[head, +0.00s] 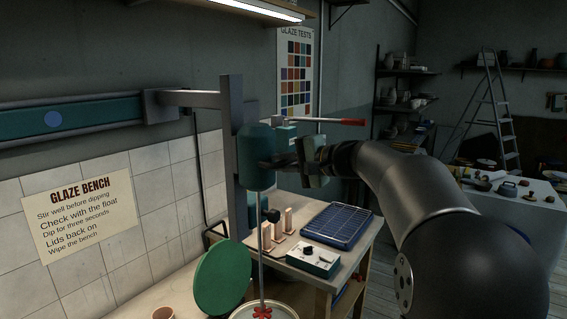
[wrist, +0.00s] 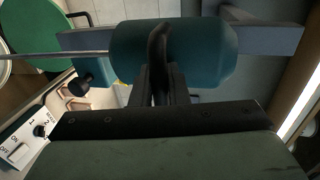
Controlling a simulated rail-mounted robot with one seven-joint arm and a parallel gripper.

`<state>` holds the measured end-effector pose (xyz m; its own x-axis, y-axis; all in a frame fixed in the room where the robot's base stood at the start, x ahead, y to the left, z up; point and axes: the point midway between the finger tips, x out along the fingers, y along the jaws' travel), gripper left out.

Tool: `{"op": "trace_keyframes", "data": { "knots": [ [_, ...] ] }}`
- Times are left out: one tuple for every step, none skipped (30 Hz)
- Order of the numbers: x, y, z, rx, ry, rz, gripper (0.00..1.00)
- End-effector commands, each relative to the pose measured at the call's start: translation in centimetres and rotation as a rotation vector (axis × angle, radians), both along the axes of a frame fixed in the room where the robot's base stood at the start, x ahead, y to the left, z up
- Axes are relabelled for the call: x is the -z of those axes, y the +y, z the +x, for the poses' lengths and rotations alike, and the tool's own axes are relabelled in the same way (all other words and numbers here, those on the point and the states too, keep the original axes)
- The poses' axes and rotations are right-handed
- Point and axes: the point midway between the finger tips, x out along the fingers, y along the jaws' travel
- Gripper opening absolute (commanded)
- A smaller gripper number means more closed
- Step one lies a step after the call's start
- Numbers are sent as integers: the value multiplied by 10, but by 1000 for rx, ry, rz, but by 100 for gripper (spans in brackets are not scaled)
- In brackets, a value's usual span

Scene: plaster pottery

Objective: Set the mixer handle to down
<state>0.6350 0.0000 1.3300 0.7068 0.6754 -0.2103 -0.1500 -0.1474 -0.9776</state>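The mixer has a teal motor body (head: 257,150) on a grey upright post, with a thin shaft running down to a red paddle (head: 262,312) at a pale bucket. The teal body also fills the upper middle of the wrist view (wrist: 205,48). A black curved handle (wrist: 158,42) stands against its side. My gripper (head: 292,160) is at the right side of the body. In the wrist view its dark fingers (wrist: 163,85) are close together around the handle's near end. Their contact is partly hidden.
A red-gripped lever (head: 340,121) sticks out rightward above my gripper. A green lid (head: 223,278) leans beside the bucket. On the bench below are a blue rack (head: 338,225), a switch box (head: 313,259) and pale blocks. A grey post (head: 233,160) stands left of the mixer.

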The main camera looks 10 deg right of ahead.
Motion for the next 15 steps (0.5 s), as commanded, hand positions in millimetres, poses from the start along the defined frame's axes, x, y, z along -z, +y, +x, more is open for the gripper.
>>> {"op": "trace_keyframes", "data": {
  "knots": [
    [0, 0, 0, 0, 0, 0, 0],
    [0, 0, 0, 0, 0, 0, 0],
    [1, 0, 0, 0, 0, 0, 0],
    [1, 0, 0, 0, 0, 0, 0],
    [3, 0, 0, 0, 0, 0, 0],
    [5, 0, 0, 0, 1, -1, 0],
    [6, 0, 0, 0, 1, -1, 0],
    [9, 0, 0, 0, 1, -1, 0],
    [13, 0, 0, 0, 1, -1, 0],
    [17, 0, 0, 0, 1, 0, 0],
    [21, 0, 0, 0, 2, -1, 0],
    [28, 0, 0, 0, 2, -1, 0],
    [33, 0, 0, 0, 3, -1, 0],
    [39, -1, 0, 0, 3, -1, 0],
    [47, -1, 0, -1, 4, -2, 0]
  ]
}}
